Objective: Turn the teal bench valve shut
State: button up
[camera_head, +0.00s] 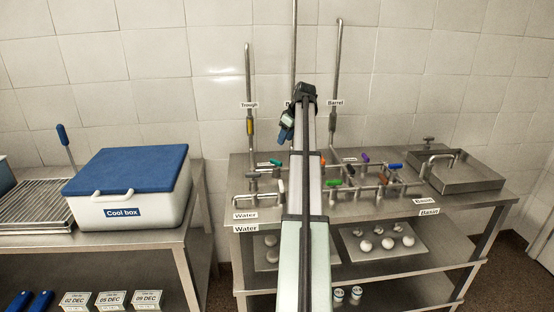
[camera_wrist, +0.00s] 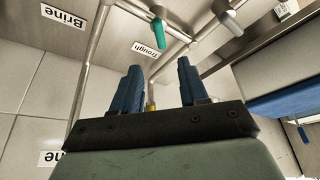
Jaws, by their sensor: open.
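The teal valve handle (camera_head: 276,162) is on the pipework at the back left of the steel bench, left of my arm. In the wrist view the teal handle (camera_wrist: 159,33) shows beyond my fingertips, near the top, attached to a steel pipe. My gripper (camera_head: 287,127) is in the air above the bench, near the wall and above the teal handle in the picture. In the wrist view its two blue fingers (camera_wrist: 158,70) are apart with nothing held between them. The fingers do not touch the teal handle. My arm hides part of the pipework.
A pipe labelled Trough (camera_head: 248,75) and a Barrel pipe (camera_head: 336,85) rise along the wall. A cool box (camera_head: 130,205) stands left.

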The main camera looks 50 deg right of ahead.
aim_at(276, 160)
jog(key=x, duration=1.2)
jog(key=shift+f, duration=0.1)
grip_shut()
